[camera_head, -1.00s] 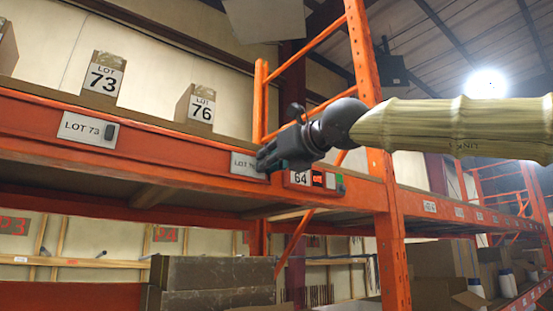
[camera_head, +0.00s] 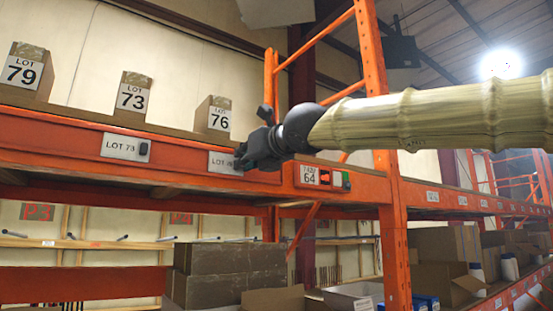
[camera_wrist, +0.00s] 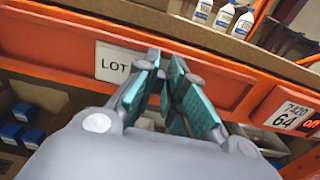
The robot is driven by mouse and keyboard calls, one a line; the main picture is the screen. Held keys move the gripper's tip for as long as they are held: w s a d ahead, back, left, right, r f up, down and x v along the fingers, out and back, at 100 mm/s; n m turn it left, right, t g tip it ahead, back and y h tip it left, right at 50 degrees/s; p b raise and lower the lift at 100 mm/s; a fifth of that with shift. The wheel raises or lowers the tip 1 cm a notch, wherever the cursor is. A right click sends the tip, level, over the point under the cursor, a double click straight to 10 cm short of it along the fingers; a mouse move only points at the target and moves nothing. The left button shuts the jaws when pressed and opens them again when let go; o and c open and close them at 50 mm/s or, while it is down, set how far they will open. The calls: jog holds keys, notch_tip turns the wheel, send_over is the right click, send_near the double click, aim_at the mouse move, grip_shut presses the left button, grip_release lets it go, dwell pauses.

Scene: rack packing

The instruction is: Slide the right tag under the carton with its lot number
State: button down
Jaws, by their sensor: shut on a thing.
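A white tag (camera_head: 223,162) reading LOT, its number not clearly legible, sits on the orange rail below and slightly right of the LOT 76 carton (camera_head: 218,119). My gripper (camera_head: 243,158) is shut on this tag's right end, where the fingers hide the grip. In the wrist view, the tag (camera_wrist: 112,62) shows left of my teal-padded fingers (camera_wrist: 166,72). Another tag, LOT 73 (camera_head: 121,147), with a dark knob, is on the rail to the left, below the LOT 73 carton (camera_head: 132,99). A LOT 79 carton (camera_head: 22,75) stands at far left.
A fixed plate marked 64 (camera_head: 310,175) with a red display is on the rail right of my gripper, near the orange upright (camera_head: 388,190). The rail (camera_head: 180,157) between the two tags is clear. Bottles (camera_wrist: 224,17) stand above the rail in the wrist view.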

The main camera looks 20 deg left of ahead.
jog(key=shift+s+a+r, duration=0.1)
jog(key=shift+s+a, duration=0.2)
jog(key=shift+s, duration=0.2)
jog(key=c, duration=1.5)
grip_release()
jog(key=shift+w, duration=0.1)
jog(key=shift+d, duration=0.1)
jog(key=v, duration=1.2)
